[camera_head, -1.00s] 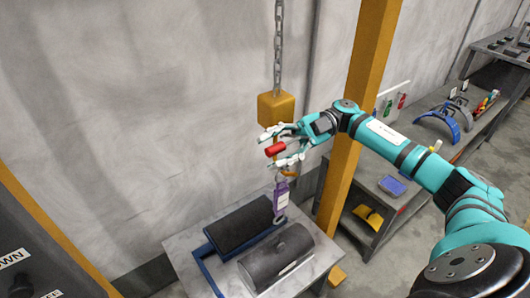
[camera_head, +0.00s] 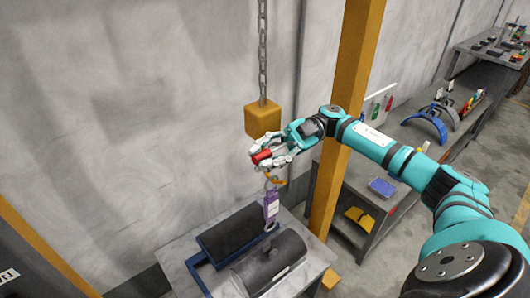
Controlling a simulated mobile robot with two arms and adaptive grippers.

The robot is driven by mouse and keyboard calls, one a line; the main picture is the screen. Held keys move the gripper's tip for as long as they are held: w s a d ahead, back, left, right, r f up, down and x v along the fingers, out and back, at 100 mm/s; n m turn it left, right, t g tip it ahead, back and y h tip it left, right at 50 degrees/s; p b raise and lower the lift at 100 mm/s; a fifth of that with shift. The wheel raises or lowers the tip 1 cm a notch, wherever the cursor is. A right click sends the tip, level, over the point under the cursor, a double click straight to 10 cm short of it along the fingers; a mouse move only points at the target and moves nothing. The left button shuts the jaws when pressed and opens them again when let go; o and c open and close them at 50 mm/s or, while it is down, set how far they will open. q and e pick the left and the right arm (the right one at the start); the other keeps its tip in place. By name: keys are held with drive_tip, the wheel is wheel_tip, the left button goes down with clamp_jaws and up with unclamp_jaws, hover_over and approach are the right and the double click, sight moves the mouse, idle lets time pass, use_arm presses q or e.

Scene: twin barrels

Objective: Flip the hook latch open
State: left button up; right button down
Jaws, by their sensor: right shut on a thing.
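The yellow hook block (camera_head: 262,118) hangs from a chain against the grey wall. The orange hook (camera_head: 273,181) shows below it, partly hidden by my right gripper. A red piece (camera_head: 261,157), seemingly the latch's grip, sits between the fingers of my right gripper (camera_head: 264,154). That gripper is shut on it, just under the block. A purple tagged piece (camera_head: 271,206) hangs under the hook, above the barrels. The latch's own shape is too small and too covered to tell. My left gripper is not in view.
Two dark barrels, one at the back (camera_head: 233,229) and one in front (camera_head: 272,260), lie on a pale table (camera_head: 312,262) with a blue frame (camera_head: 197,270). A yellow post (camera_head: 345,110) stands right of the hook, behind my right arm. A shelf bench stands beyond.

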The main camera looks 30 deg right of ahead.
drive_tip(key=shift+w+r+m+p, duration=0.2)
drive_tip(key=shift+r+m+p, duration=0.2)
drive_tip(key=shift+r+m, duration=0.15)
drive_tip(key=shift+w+f+m, duration=0.1)
drive_tip(key=shift+w+m, duration=0.05)
drive_tip(key=shift+m, duration=0.3)
drive_tip(key=c, duration=1.4)
unclamp_jaws()
drive_tip(key=shift+o, duration=1.2)
drive_tip(key=shift+w+a, duration=0.1)
drive_tip(key=shift+w, duration=0.05)
drive_tip(key=shift+s, duration=0.25)
drive_tip(key=d, duration=1.2)
drive_tip(key=shift+w, duration=0.45)
